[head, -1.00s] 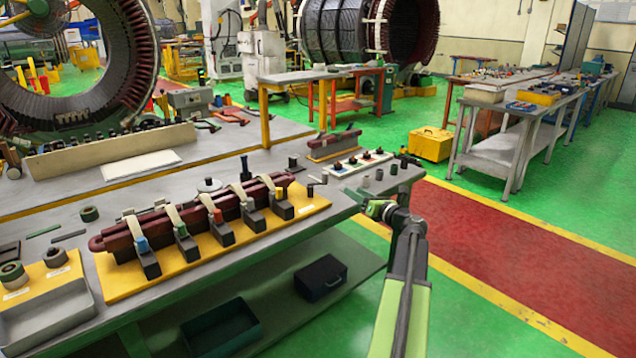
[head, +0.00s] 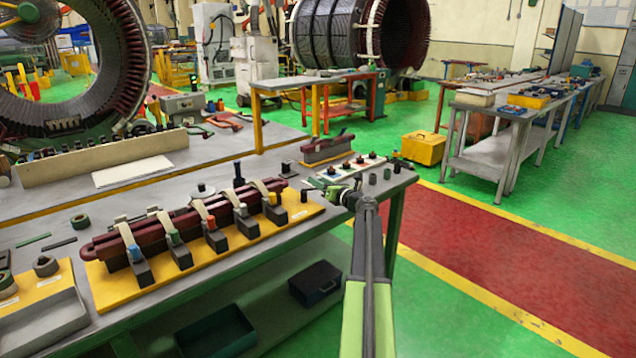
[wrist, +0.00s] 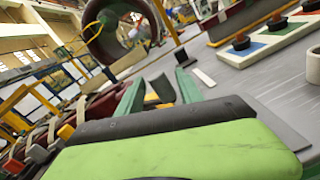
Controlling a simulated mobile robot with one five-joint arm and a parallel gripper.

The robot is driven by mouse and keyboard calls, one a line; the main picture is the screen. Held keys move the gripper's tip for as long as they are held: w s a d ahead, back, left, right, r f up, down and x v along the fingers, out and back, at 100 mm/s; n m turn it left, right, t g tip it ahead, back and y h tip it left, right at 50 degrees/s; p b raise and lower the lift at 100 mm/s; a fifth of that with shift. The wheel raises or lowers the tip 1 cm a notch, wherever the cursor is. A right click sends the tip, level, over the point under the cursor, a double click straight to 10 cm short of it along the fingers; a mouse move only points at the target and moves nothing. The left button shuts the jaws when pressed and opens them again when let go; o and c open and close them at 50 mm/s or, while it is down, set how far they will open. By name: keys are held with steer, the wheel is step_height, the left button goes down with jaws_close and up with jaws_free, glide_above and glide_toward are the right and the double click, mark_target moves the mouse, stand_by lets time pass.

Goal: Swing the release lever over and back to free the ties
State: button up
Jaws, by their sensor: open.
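A dark red coil bar (head: 165,232) lies on a yellow fixture plate (head: 150,290), held by pale ties (head: 204,210) over several dark clamp blocks (head: 180,252) with coloured tabs. A small black upright piece (head: 304,196) stands at the plate's right end; I cannot tell if it is the release lever. My gripper (head: 338,190) is over the bench's right front edge, right of the plate. In the wrist view its green fingers (wrist: 160,90) are apart, with nothing visibly held. A yellow piece and a dark block show beyond them. My arm hides part of the bench edge.
A white strip with coloured pads and dark knobs (head: 350,168) lies behind my gripper. A short red coil piece (head: 328,147) stands behind it. A grey tray (head: 45,322) is at the left front.

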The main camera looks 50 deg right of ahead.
steer(key=shift+w, duration=0.4)
jaws_close()
